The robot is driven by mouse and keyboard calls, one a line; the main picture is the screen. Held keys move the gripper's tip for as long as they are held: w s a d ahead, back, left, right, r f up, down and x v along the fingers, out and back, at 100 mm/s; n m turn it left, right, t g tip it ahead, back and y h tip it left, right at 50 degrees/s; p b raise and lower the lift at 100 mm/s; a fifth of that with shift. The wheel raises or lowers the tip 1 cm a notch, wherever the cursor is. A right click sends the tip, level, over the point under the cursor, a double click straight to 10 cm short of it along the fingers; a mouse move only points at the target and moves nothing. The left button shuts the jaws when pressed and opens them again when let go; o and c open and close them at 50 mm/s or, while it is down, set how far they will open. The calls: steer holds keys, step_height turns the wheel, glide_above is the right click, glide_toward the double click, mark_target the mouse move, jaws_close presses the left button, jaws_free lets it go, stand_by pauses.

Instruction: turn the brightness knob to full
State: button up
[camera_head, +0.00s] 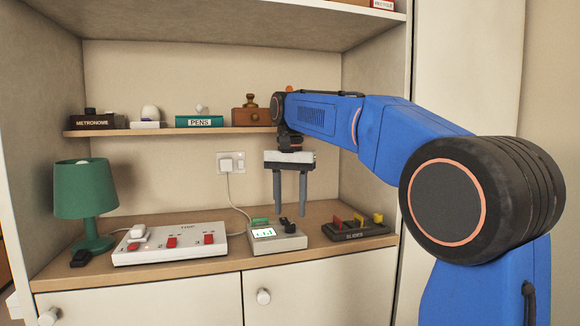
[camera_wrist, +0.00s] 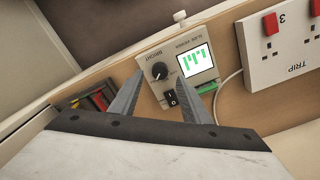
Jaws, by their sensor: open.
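The slide viewer (camera_head: 275,243) is a small grey box on the counter with a lit screen showing green bars. Its brightness knob (camera_wrist: 159,71) is round and black, labelled BRIGHT in the wrist view, beside the screen (camera_wrist: 196,62). In the head view the knob (camera_head: 290,227) is small and dark at the right of the box. A black rocker switch (camera_wrist: 171,98) sits close to the knob. My gripper (camera_head: 289,213) is open and empty, fingers pointing down above the box. In the wrist view my gripper's fingertips (camera_wrist: 161,79) show on either side of the knob, apart from it.
A white power strip (camera_head: 175,247) with red switches lies left of the box, a dark rack (camera_head: 355,234) with coloured pieces right. A green lamp (camera_head: 85,190) stands far left. A shelf (camera_head: 190,131) with small objects runs above. A cable (camera_wrist: 229,80) passes behind the box.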

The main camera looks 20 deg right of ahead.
mark_target(290, 225)
step_height(290, 225, up, 13)
stand_by(0.4)
